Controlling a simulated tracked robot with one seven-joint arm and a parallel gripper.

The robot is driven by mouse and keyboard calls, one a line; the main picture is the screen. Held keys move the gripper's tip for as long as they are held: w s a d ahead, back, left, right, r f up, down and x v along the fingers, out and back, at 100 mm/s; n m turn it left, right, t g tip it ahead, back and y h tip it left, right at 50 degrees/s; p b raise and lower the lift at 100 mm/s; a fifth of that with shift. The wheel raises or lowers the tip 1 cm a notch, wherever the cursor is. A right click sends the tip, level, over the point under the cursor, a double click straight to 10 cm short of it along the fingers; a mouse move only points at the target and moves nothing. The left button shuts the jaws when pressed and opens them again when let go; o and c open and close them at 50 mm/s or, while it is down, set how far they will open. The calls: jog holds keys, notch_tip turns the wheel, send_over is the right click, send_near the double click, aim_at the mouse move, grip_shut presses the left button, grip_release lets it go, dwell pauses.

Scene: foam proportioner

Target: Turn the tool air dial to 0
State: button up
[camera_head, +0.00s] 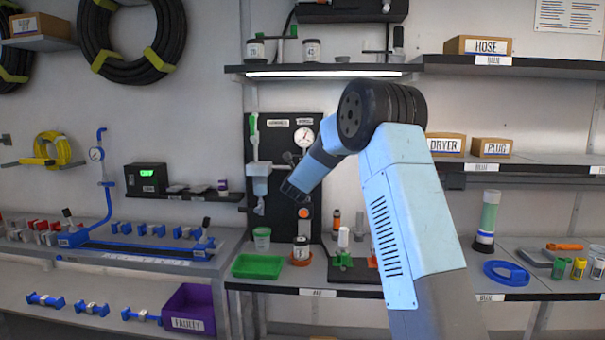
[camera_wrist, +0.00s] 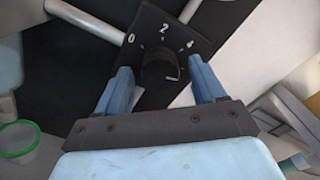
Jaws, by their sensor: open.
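The dial is a black knob (camera_wrist: 160,68) on a dark square plate marked 0, 2 and 4 in the wrist view. A small pale mark shows at the knob's lower right; I cannot tell surely which number it is set to. My gripper (camera_wrist: 163,80) is open, with one blue finger on each side of the knob. Whether the fingers touch it is unclear. In the head view my gripper (camera_head: 294,190) is in front of the black panel (camera_head: 330,185), and the dial cannot be made out there.
A round white gauge (camera_head: 304,137) is on the panel above my gripper. A dispenser (camera_head: 259,170) hangs to the left. Below are a green tray (camera_head: 258,266), a clear cup (camera_head: 262,238) and a jar (camera_head: 301,249). Pale pipes (camera_wrist: 85,20) run beside the dial plate.

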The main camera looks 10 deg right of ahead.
jog(key=shift+w, duration=0.1)
jog(key=shift+c, duration=0.4)
jog(key=c, duration=0.9)
jog(key=shift+a, duration=0.1)
jog(key=shift+c, duration=0.4)
